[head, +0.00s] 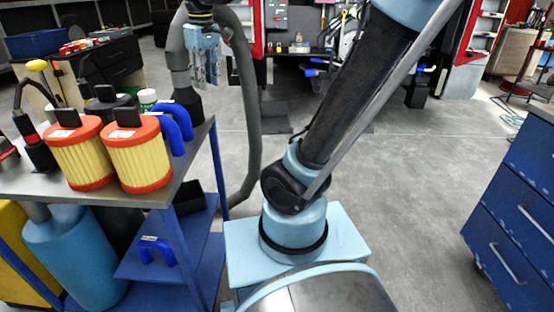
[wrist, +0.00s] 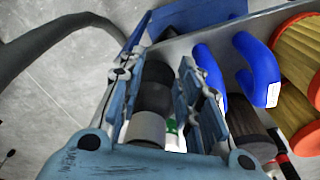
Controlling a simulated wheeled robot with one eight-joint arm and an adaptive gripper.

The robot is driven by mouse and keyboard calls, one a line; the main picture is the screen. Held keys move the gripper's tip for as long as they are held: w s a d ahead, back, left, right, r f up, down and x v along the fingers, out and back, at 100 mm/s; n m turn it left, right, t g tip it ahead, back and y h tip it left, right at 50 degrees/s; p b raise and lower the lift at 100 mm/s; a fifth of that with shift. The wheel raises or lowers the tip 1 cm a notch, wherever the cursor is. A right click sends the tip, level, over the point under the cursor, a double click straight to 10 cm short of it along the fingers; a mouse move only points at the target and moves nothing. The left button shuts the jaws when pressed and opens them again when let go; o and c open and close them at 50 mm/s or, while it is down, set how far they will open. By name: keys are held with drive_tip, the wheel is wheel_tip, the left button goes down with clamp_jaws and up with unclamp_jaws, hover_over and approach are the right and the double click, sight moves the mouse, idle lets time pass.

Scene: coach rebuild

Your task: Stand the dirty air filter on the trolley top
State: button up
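Two yellow pleated filters with orange end caps, a left one (head: 80,158) and a right one (head: 139,158), stand upright side by side on the trolley top (head: 150,198). Both look alike, and I cannot tell whether either is the dirty one. Parts of them show at the right edge of the wrist view (wrist: 300,62). My gripper (head: 205,80) hangs beyond the trolley's far right corner, apart from the filters. In the wrist view its fingers (wrist: 172,95) are spread. A dark and grey cylinder (wrist: 155,90) shows between them; it looks to lie below, not held.
A thick grey hose (head: 248,110) hangs near my gripper. A blue drawer cabinet (head: 520,200) stands at right. The floor between is clear.

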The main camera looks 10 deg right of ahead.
drive_tip(key=s+d+f+m, duration=0.2)
drive_tip(key=s+d+f, duration=0.2)
drive_tip(key=d+f, duration=0.2)
drive_tip(key=s+d+f+m, duration=0.3)
drive_tip(key=s+d+f, duration=0.2)
drive_tip(key=f, duration=0.4)
drive_tip(key=s+d+f+m+t, duration=0.1)
drive_tip(key=s+d+f+m, duration=0.1)
drive_tip(key=s+d+f, duration=0.2)
drive_tip(key=d+f, duration=0.3)
drive_tip(key=f, duration=0.1)
drive_tip(key=shift+s+d+f+m, duration=0.3)
drive_tip(key=shift+d+m, duration=0.05)
drive_tip(key=shift+m, duration=0.05)
